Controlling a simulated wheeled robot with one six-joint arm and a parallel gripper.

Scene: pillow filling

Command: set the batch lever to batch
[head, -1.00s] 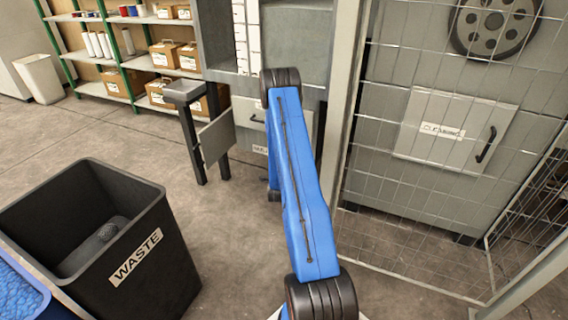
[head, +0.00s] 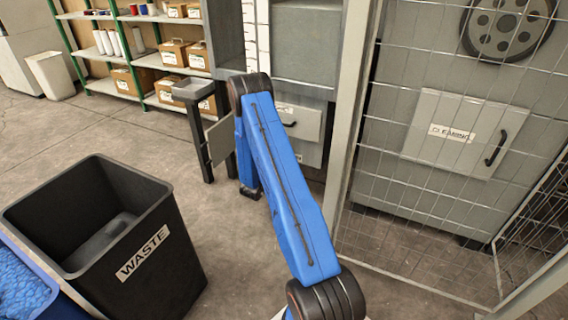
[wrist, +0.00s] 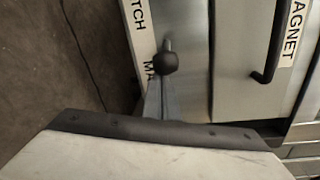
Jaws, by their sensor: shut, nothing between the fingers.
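The batch lever shows in the wrist view as a short metal rod with a black ball knob (wrist: 166,63). A white label strip (wrist: 139,25) runs beside it, with "TCH" at the top and "MA" lower down, partly cut off or hidden. The knob is beside the "MA" end. My gripper (wrist: 161,88) is shut and empty, its narrow grey fingers just below the knob in the picture; I cannot tell whether they touch it. In the head view my blue arm hides the gripper and the lever.
A grey panel marked "MAGNET" (wrist: 291,30) with a black handle (wrist: 268,50) is right of the lever. In the head view a wire-mesh guard (head: 400,130) stands on the right, a black waste bin (head: 150,262) at the left front. Open floor (head: 75,135) lies behind the bin.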

